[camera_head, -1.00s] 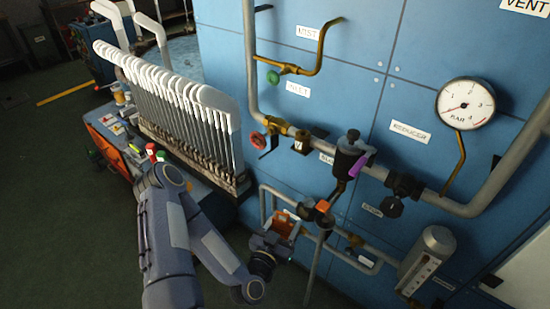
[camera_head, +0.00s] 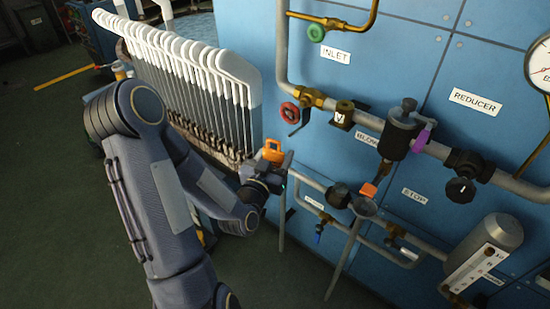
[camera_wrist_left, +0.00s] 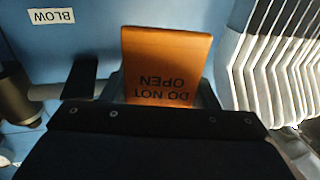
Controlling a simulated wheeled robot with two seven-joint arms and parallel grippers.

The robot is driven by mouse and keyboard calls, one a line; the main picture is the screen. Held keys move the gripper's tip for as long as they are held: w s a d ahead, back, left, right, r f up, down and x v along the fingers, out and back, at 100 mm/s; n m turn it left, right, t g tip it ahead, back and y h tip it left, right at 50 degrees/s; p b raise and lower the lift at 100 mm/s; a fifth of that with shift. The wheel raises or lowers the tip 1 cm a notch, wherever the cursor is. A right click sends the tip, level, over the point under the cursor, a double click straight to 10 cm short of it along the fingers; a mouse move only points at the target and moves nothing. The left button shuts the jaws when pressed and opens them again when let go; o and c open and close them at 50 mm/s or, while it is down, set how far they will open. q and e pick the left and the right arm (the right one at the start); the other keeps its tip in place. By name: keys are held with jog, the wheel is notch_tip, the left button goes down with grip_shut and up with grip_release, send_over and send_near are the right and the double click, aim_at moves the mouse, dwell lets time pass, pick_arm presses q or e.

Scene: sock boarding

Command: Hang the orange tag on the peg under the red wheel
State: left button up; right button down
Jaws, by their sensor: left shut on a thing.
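The orange tag (camera_head: 272,150) is held upright in my left gripper (camera_head: 275,167), below and left of the red wheel (camera_head: 289,113). In the left wrist view the tag (camera_wrist_left: 165,65) stands up from the gripper, its words "DO NOT OPEN" upside down. My left gripper is shut on its lower part, with the tag apart from the wheel. A dark bar (camera_head: 299,126) sits just under the wheel; I cannot tell whether it is the peg. My right gripper is not in view.
A rack of white-topped boards (camera_head: 200,80) stands close left of the tag. Grey pipes (camera_head: 310,180), a funnel with an orange block (camera_head: 369,189) and a black valve with a purple tag (camera_head: 422,140) lie to the right. The "BLOW" label (camera_wrist_left: 52,16) shows in the wrist view.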

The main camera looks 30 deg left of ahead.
pick_arm(q)
jog(key=w+f, duration=0.1)
jog(key=w, duration=0.7)
jog(key=shift+w+d+f, duration=0.25)
jog(key=shift+d+f, duration=0.1)
dwell(0.5)
dwell(0.7)
jog(key=o, duration=1)
jog(key=shift+o, duration=0.2)
